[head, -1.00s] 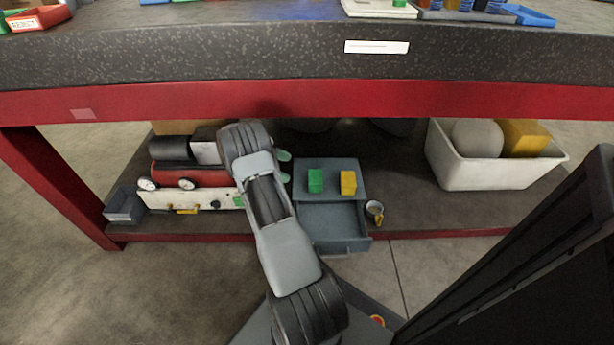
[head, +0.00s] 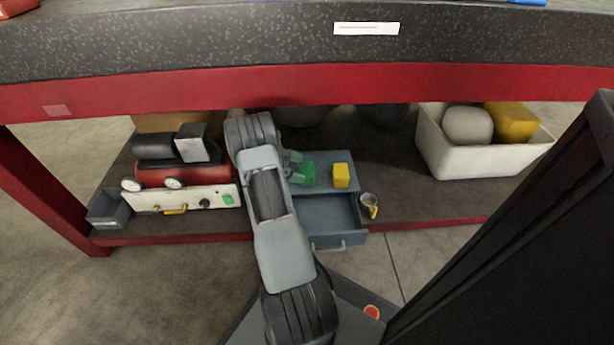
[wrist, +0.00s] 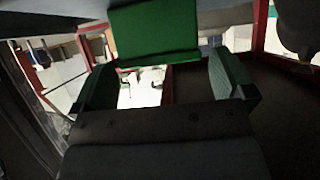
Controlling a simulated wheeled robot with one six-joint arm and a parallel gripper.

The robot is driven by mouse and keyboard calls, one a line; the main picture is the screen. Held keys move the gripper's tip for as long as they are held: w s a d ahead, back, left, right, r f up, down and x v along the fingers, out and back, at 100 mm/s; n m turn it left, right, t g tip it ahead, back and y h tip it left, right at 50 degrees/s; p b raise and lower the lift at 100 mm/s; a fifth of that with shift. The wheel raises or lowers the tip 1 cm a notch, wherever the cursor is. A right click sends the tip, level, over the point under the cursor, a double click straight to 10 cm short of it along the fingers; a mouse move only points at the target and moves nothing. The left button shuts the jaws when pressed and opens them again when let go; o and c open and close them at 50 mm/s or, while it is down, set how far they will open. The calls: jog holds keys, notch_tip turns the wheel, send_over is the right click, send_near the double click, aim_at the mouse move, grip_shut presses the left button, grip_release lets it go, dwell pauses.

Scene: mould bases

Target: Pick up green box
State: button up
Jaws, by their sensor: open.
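The green box (head: 308,173) sits on top of the small grey-blue drawer unit (head: 330,213) on the lower shelf. A yellow box (head: 341,175) stands to its right on the same top. My gripper (head: 296,169) is at the left side of the green box, and my arm hides part of it. In the wrist view the green box (wrist: 154,34) is large, just beyond and between the two open fingers of my gripper (wrist: 166,82). I cannot tell whether either finger touches it.
The drawer below the boxes is pulled open. A red compressor (head: 185,172) and white panel (head: 182,198) are to the left. A white bin (head: 470,160) stands at the right. The red table beam (head: 400,84) runs above.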

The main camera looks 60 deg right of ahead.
aim_at(304, 169)
jog(key=b+x, duration=0.1)
jog(key=x, duration=0.3)
jog(key=shift+r, duration=0.1)
jog(key=c, duration=0.9)
